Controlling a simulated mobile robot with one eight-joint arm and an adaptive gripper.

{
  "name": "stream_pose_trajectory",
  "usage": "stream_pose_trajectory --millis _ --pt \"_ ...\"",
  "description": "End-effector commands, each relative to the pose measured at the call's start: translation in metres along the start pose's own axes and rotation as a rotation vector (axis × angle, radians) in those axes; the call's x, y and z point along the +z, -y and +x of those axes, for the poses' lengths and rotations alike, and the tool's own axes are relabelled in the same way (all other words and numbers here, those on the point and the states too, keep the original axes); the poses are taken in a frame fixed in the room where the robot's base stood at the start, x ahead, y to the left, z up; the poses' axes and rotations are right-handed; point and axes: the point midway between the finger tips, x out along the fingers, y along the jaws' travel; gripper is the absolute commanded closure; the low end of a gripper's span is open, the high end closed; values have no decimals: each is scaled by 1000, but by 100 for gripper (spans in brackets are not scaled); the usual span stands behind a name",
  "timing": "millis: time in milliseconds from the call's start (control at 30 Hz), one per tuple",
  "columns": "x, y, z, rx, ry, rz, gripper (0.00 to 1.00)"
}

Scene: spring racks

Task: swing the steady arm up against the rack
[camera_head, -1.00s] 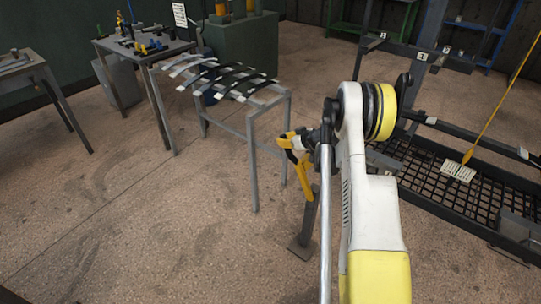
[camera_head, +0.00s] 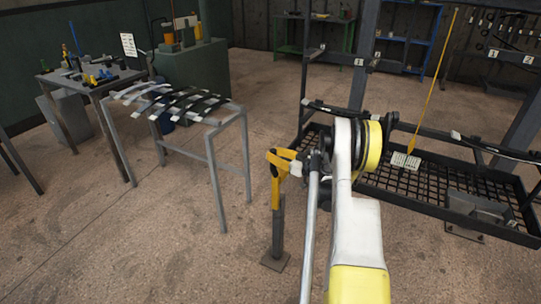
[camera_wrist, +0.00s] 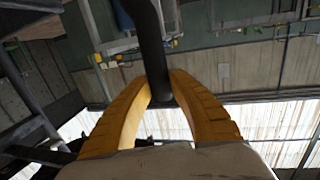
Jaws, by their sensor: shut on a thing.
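In the wrist view my gripper (camera_wrist: 162,100) has its two yellow fingers closed on a dark round bar (camera_wrist: 152,45), which runs up out of the picture. The bar looks like part of the steady arm, though I cannot trace its whole length. The dark rack (camera_head: 358,95) stands behind and right of my arm.
A grey metal stand (camera_head: 212,150) with several dark strips lies to the left. A worktable (camera_head: 85,85) with tools stands farther left. A mesh tray (camera_head: 440,195) forms the rack's lower part, with a yellow hanging line (camera_head: 437,75) above it. Open floor lies in the left foreground.

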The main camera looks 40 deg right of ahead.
Motion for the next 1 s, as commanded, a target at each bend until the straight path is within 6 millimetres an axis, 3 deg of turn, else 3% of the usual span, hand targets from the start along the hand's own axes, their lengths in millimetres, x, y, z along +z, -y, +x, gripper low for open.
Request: stream_pose_trajectory --millis 267,300,367,767,1000 --pt "2 -1 -2 2 4 -1 100" --pt "2 -1 -2 2 4 -2 72" --pt "3 -1 -2 2 4 -2 54" --pt "1 -1 -8 2 3 -1 54" --pt "1 -2 -55 5 3 0 54"
